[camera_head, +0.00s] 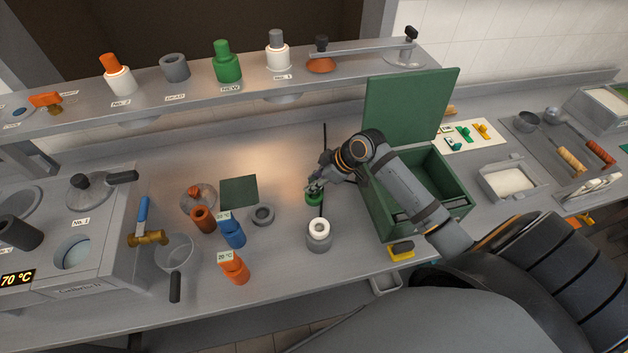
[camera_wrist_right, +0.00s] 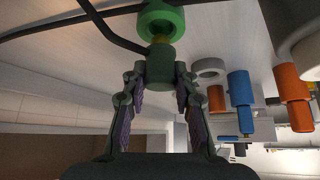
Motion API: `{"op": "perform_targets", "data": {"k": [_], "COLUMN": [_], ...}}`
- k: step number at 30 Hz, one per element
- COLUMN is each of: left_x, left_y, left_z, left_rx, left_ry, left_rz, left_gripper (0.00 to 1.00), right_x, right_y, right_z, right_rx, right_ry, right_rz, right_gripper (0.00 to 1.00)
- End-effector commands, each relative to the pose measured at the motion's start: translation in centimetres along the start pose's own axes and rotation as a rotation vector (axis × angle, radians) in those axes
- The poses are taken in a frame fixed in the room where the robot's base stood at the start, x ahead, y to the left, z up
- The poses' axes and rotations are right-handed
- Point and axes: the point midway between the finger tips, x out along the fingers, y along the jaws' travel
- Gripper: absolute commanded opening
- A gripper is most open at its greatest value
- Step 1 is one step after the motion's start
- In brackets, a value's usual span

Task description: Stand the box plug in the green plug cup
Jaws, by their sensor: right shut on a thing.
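The box plug (camera_wrist_right: 161,70) is a dark green cylinder with a brass-coloured neck in the right wrist view. My right gripper (camera_wrist_right: 160,88) is shut on it, one finger on each side. The green plug cup (camera_wrist_right: 160,20) is a bright green ring just beyond the brass end. The neck overlaps the near side of the cup in the picture; I cannot tell whether it is inside or only in front. In the head view my right gripper (camera_head: 314,186) is right above the green cup (camera_head: 314,199) on the counter and hides most of the plug. My left gripper is not in view.
A thin black cable or rod (camera_wrist_right: 108,28) runs close to the plug. An open green box (camera_head: 418,196) stands right of the gripper. A white-topped grey cup (camera_head: 319,235), a grey ring (camera_head: 263,215) and blue (camera_head: 232,234) and orange (camera_head: 236,270) cylinders stand nearby.

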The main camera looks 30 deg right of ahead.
Motion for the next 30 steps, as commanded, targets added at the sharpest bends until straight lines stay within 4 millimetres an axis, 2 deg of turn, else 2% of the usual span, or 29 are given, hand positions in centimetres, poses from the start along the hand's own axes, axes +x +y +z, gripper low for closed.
{"op": "perform_targets", "data": {"k": [30], "left_x": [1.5], "left_y": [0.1], "left_z": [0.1], "left_rx": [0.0], "left_ry": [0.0], "left_rz": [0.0], "left_gripper": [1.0], "right_x": [2.2], "right_y": [0.0], "right_z": [1.5], "right_rx": [0.0], "right_ry": [0.0], "right_rz": [-0.001], "right_gripper": [0.0]}}
